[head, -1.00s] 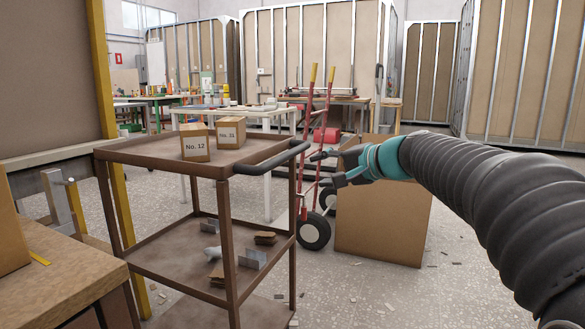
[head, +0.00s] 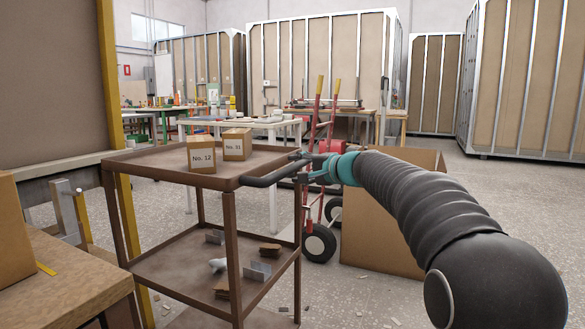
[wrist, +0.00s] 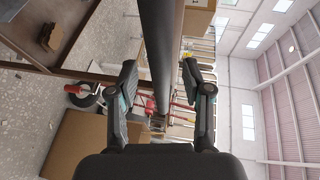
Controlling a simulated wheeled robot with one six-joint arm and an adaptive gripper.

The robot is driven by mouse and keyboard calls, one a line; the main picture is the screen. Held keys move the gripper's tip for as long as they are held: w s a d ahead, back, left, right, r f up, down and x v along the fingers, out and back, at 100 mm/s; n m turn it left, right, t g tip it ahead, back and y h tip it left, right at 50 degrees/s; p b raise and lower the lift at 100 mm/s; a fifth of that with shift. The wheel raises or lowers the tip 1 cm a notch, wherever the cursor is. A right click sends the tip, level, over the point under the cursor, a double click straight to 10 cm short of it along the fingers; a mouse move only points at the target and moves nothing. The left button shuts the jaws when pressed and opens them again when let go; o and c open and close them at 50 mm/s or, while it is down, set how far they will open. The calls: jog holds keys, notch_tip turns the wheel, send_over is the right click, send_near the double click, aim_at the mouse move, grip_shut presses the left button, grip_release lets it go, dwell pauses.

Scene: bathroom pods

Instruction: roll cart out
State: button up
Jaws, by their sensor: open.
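The brown cart (head: 236,205) stands left of centre, with a top tray and lower shelves. Its dark handle bar (head: 272,174) sticks out from the right end of the top tray. My gripper (head: 303,168) is at the far end of this bar, with its fingers open. In the wrist view the handle bar (wrist: 158,45) runs between the two open fingers (wrist: 160,82), with a gap visible on each side. Two boxes stand on the top tray: box No. 12 (head: 201,157) and box No. 31 (head: 236,146).
A red hand truck (head: 318,220) and a large cardboard box (head: 385,258) stand just right of the cart. A wooden bench (head: 75,275) is close at the lower left. Metal brackets and brown pieces lie on the cart's middle shelf (head: 190,262). Open floor lies at right.

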jog(key=shift+x, duration=1.35)
grip_shut()
